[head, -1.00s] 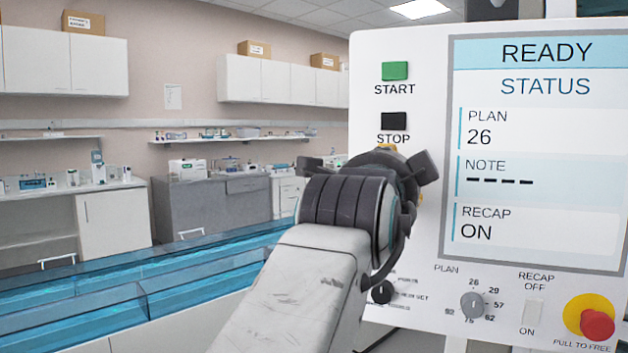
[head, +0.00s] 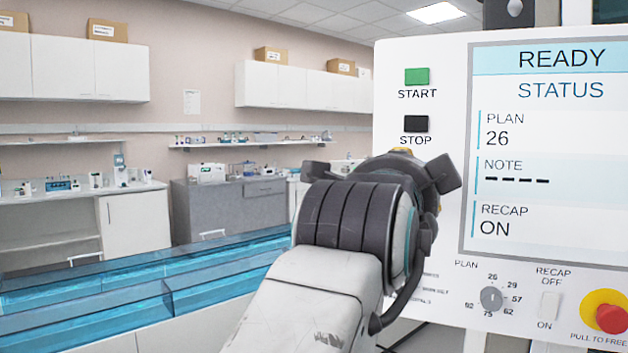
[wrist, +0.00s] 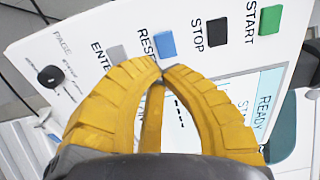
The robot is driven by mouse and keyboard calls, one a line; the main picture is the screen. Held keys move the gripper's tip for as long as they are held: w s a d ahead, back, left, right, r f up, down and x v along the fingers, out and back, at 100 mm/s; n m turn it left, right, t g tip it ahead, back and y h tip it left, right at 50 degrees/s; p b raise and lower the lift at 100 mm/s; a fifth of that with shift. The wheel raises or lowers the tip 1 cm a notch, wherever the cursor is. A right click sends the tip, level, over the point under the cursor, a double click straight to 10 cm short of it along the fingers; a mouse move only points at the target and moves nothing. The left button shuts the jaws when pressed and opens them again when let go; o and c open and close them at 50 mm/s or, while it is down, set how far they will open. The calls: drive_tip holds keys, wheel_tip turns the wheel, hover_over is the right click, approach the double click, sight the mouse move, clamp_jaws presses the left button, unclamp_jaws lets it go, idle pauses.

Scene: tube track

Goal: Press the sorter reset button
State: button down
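The blue button (wrist: 166,46), with a partly covered label beginning "RES", is on the white control panel in the wrist view. My gripper (wrist: 159,69) has yellow fingers with their tips together and nothing visible between them. The tips appear just below the blue button in the picture, close to it; whether they touch it I cannot tell. In the head view my arm hides the blue button and most of my gripper. The panel's screen (head: 545,140) reads READY, plan 26, recap ON.
Near the blue button are a black STOP button (wrist: 217,33), a green START button (wrist: 265,19) and a grey ENTER button (wrist: 117,54). A red emergency knob (head: 609,318) is at the panel's lower right. Blue clear-walled track (head: 130,285) runs at the left.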

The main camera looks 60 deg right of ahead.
drive_tip(key=s+a, duration=0.1)
drive_tip(key=a, duration=0.5)
drive_tip(key=shift+a, duration=0.25)
idle(0.7)
